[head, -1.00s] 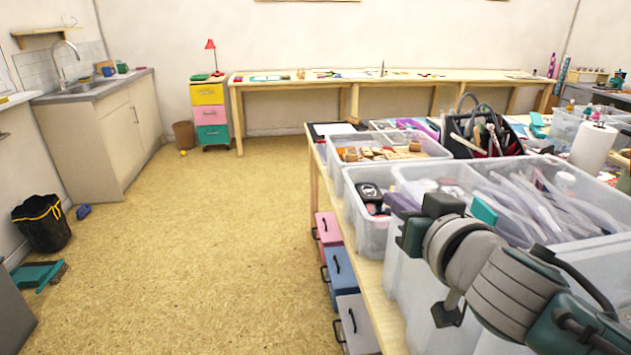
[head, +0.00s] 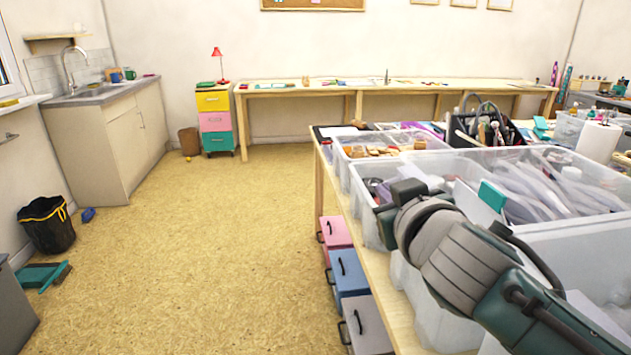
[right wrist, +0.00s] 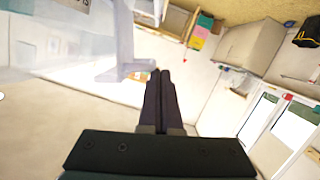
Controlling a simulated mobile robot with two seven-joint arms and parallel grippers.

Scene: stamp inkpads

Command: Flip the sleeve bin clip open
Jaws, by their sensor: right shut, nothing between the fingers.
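The sleeve bin (head: 560,245) is a large clear plastic bin full of clear sleeves, at the right of the head view on the near part of the table. A teal clip (head: 492,196) shows at its rim, just beyond my right arm. I cannot tell for sure whether the clip is flipped open. My right gripper (right wrist: 160,75) is shut and empty in the right wrist view. A translucent bin part (right wrist: 60,40) is up and left of its fingertips, apart from them in the picture. In the head view my right forearm and wrist cover the bin's near left side.
Clear bins with wooden stamps (head: 375,150) and other supplies stand beyond on the wooden table (head: 385,300). Drawers (head: 352,275) sit below. A black tool caddy (head: 485,128) and paper roll (head: 597,142) stand farther back. The floor to the left is open.

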